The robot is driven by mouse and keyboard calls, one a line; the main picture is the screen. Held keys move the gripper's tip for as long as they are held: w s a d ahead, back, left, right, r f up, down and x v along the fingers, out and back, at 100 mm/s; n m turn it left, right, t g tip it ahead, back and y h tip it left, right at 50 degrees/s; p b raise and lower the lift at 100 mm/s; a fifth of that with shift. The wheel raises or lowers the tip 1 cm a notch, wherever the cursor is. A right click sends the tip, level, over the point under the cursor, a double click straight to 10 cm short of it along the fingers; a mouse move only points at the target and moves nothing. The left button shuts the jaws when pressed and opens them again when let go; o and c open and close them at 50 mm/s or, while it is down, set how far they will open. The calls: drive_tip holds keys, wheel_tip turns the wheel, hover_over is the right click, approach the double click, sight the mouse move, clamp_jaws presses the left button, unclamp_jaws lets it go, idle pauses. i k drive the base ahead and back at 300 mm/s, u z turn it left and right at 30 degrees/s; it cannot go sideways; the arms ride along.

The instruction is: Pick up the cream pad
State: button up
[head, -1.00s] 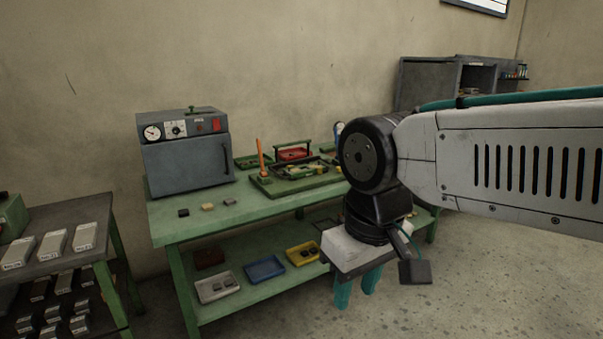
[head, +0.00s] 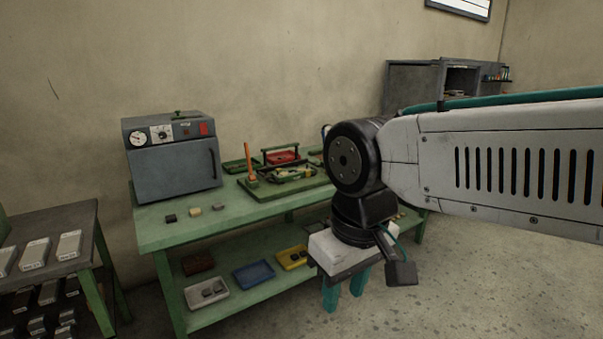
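A small cream pad (head: 194,211) lies on the green workbench top (head: 160,238), near its front left part. It sits between a black pad (head: 170,218) on its left and a grey pad (head: 218,206) on its right, with gaps between them. My gripper (head: 344,300) hangs with its teal fingers pointing down, in front of the bench and well to the right of the cream pad. The fingers stand apart with a visible gap and nothing between them. The gripper is not touching the bench or the pads.
A grey oven-like box (head: 172,170) stands behind the pads. A green board (head: 285,190) with parts and an orange upright handle (head: 250,162) lies to their right. Grey, blue and yellow trays sit on the lower shelf. A side table (head: 65,215) stands at left.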

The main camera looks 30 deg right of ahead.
sight(197, 212)
drive_tip(key=i, duration=2.2)
